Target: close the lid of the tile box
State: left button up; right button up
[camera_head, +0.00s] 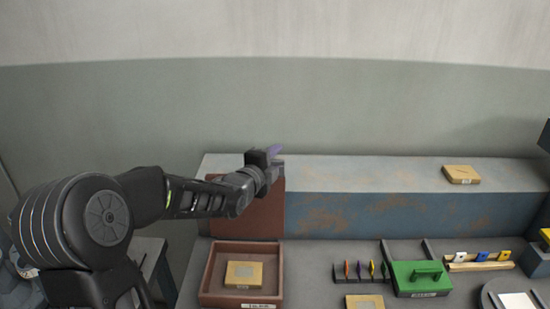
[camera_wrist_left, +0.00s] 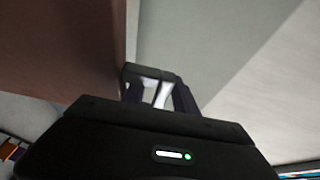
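The tile box is a reddish-brown open box (camera_head: 206,292) at the front left of the bench in the head view, with a tan tile (camera_head: 243,274) inside. Its lid (camera_head: 262,217) stands upright at the back of the box. My left gripper (camera_head: 274,151) is at the top of the lid, and the wrist hides part of the upper edge. In the left wrist view the lid (camera_wrist_left: 65,45) fills the upper left, and the fingers (camera_wrist_left: 150,80) are just past its edge. They look shut with nothing between them. I cannot tell whether they touch the lid. My right gripper is out of view.
A blue-grey raised ledge (camera_head: 385,175) runs behind the lid and carries a tan tile (camera_head: 461,174). To the right are a green block with a handle (camera_head: 420,278), several coloured pieces in a rack (camera_head: 365,270), and another tile (camera_head: 365,302).

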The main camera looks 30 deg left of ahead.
pick_arm(q)
grip_shut()
dwell(1.3)
